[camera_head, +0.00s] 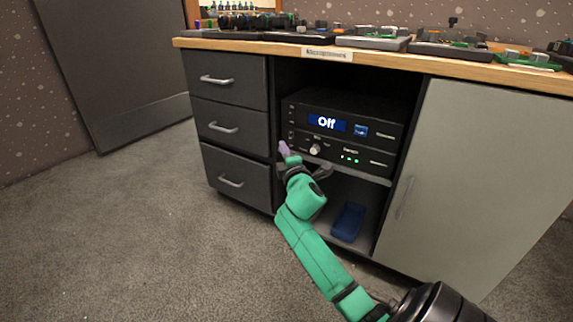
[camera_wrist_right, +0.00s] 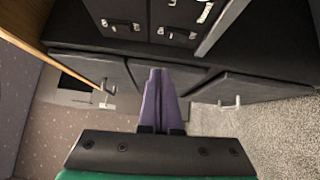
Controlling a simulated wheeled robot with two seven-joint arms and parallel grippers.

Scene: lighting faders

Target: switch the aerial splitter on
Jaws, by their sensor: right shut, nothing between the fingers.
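Two stacked black rack units sit on a shelf in the open bay of the cabinet. The upper unit (camera_head: 365,115) has a display (camera_head: 327,123) reading "Off" and a small blue lit panel (camera_head: 361,131). The lower unit (camera_head: 340,150) has a round light knob (camera_head: 315,149) and several green lights (camera_head: 349,157). Their labels are too small to read, so I cannot tell which is the aerial splitter. My right gripper (camera_head: 284,149), with purple fingers, is shut and empty at the left edge of the bay, left of the knob. Its fingers also show in the wrist view (camera_wrist_right: 159,75). My left gripper is out of view.
Dark drawers (camera_head: 222,126) with handles stand left of the bay, and a grey door (camera_head: 475,185) closes the right. A blue object (camera_head: 348,221) lies on the bottom shelf. The wooden worktop (camera_head: 390,60) above carries several devices. The carpet in front is clear.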

